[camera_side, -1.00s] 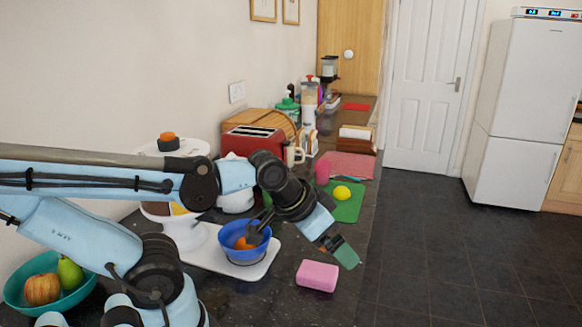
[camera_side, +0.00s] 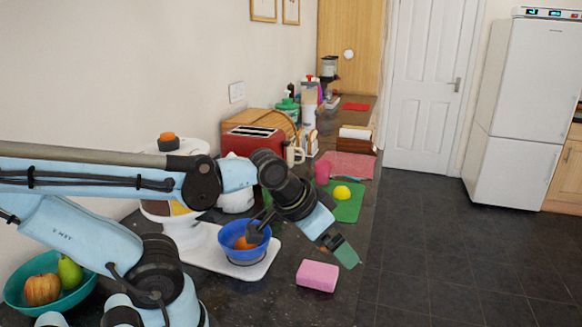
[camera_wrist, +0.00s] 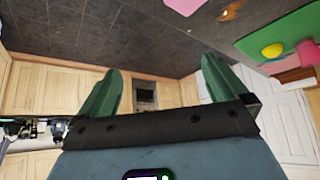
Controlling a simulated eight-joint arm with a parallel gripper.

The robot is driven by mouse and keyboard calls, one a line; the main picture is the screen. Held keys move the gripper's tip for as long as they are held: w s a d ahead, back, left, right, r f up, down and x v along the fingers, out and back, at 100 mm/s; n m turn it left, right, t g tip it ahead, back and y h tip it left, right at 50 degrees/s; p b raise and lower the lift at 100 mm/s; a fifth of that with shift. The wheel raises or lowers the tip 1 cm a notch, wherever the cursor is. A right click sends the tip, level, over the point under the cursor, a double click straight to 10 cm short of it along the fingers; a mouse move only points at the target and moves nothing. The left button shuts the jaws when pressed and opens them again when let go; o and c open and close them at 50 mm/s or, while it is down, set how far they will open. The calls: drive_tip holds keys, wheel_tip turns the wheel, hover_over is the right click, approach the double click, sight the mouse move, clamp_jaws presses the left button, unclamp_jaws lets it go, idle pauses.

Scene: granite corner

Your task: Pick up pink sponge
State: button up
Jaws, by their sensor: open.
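The pink sponge (camera_side: 317,276) lies flat on the dark countertop near its front edge, just below my gripper in the side view. My gripper (camera_side: 343,252) is above the counter edge, to the upper right of the sponge and apart from it. In the wrist view, my gripper (camera_wrist: 161,66) shows two green fingers spread apart with nothing between them. A pink piece that looks like the sponge (camera_wrist: 185,5) is cut off at the top edge of that view, beyond the fingers.
A blue bowl (camera_side: 244,258) with an orange item stands on a white board (camera_side: 205,262) left of the sponge. Behind are a lemon (camera_side: 342,192) on a green mat (camera_side: 345,213), a pink cup (camera_side: 322,172) and a red toaster (camera_side: 250,143). Counter around the sponge is bare.

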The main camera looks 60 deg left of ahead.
drive_tip(key=a+n+g, duration=0.1)
drive_tip(key=n, duration=0.1)
drive_tip(key=n+g, duration=0.6)
drive_tip(key=n, duration=0.1)
hover_over(318, 270)
drive_tip(key=shift+s+d+f, duration=0.1)
drive_tip(key=shift+s+f, duration=0.05)
drive_tip(key=shift+f, duration=1.9)
drive_tip(key=shift+s+d+f, duration=0.1)
drive_tip(key=shift+f, duration=1.95)
drive_tip(key=shift+w+a+f, duration=0.1)
drive_tip(key=shift+w+f, duration=0.05)
drive_tip(key=shift+f, duration=0.8)
drive_tip(key=shift+w+a+f, duration=0.1)
drive_tip(key=shift+f, duration=1.55)
drive_tip(key=shift+c, duration=0.3)
drive_tip(key=c, duration=0.7)
drive_tip(key=shift+r, duration=0.1)
